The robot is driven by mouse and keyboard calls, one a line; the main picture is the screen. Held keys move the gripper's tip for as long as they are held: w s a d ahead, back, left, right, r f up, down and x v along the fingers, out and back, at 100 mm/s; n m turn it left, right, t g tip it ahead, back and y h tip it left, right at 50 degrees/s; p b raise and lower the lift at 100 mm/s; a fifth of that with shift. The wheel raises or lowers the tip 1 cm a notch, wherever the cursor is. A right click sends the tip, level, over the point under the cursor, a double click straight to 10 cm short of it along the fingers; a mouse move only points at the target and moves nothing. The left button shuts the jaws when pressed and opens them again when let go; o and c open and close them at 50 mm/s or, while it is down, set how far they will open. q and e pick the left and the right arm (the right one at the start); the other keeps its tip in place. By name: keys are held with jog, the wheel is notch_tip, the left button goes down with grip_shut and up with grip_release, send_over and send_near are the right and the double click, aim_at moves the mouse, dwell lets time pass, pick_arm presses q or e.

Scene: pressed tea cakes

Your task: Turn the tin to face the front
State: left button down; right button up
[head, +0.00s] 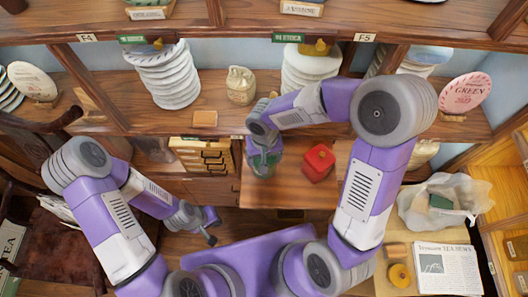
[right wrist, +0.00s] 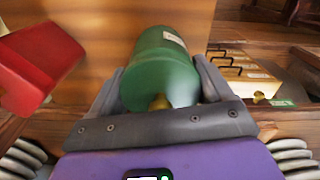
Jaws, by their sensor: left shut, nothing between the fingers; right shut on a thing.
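A green tin (right wrist: 166,62) lies between the fingers of my right gripper (right wrist: 158,95) in the right wrist view. A small pale label (right wrist: 174,39) shows on the tin's side, towards the right. In the head view the tin (head: 263,168) is at the left part of the small wooden table, partly hidden under my right gripper (head: 264,148). My right gripper is shut on it from above. My left gripper (head: 212,229) is shut and empty, low and left of the table, apart from the tin.
A red box (head: 318,161) stands on the table (head: 282,194) right of the tin. Shelves with white stacked tea cakes (head: 168,80) and a beige jar (head: 241,86) run behind. A newspaper (head: 446,268) and a crumpled bag (head: 418,214) lie at right.

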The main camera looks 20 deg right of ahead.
jog(key=shift+r+n+p, duration=0.2)
jog(key=shift+n+p, duration=0.6)
jog(key=shift+n, duration=0.1)
jog(key=shift+f+n, duration=0.15)
jog(key=shift+n, duration=1.05)
jog(key=n+p, duration=0.1)
jog(key=n, duration=0.3)
jog(key=shift+f+b, duration=0.35)
jog(key=shift+f, duration=0.05)
jog(key=shift+d, duration=0.1)
jog(key=o, duration=1)
jog(key=shift+r+p, duration=0.5)
jog(key=shift+r, duration=3.35)
